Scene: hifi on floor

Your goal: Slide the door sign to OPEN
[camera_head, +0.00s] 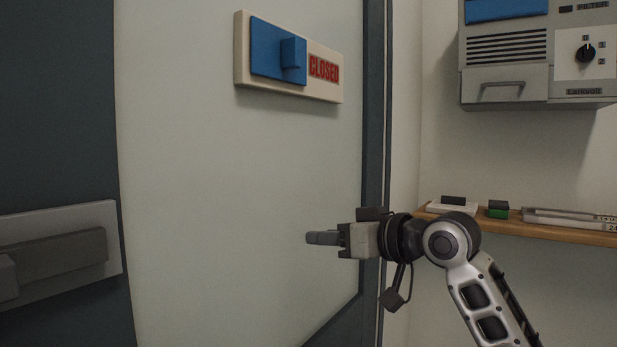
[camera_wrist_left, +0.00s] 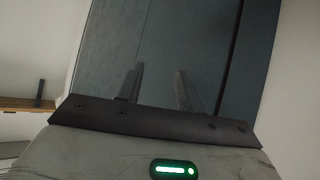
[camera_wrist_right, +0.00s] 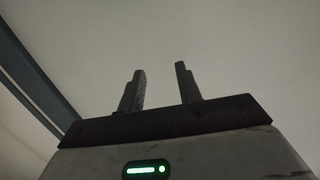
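The door sign (camera_head: 242,62) is a cream plate on the pale door panel, upper middle of the head view. Its blue slider (camera_head: 265,48) with a raised blue handle (camera_head: 293,61) covers the left part, and red letters reading CLOSED show to its right. My right gripper (camera_head: 311,238) is below the sign, pointing left and apart from it. In the right wrist view its two fingers (camera_wrist_right: 160,88) stand apart with nothing between them. My left gripper is outside the head view; in the left wrist view its fingers (camera_wrist_left: 158,88) are apart and empty, before a dark surface.
A grey plate with a dark handle (camera_head: 60,256) is on the door at lower left. A wooden shelf (camera_head: 560,233) with small items is at right, under a grey wall unit (camera_head: 505,52) with a knob. The door surface between gripper and sign is clear.

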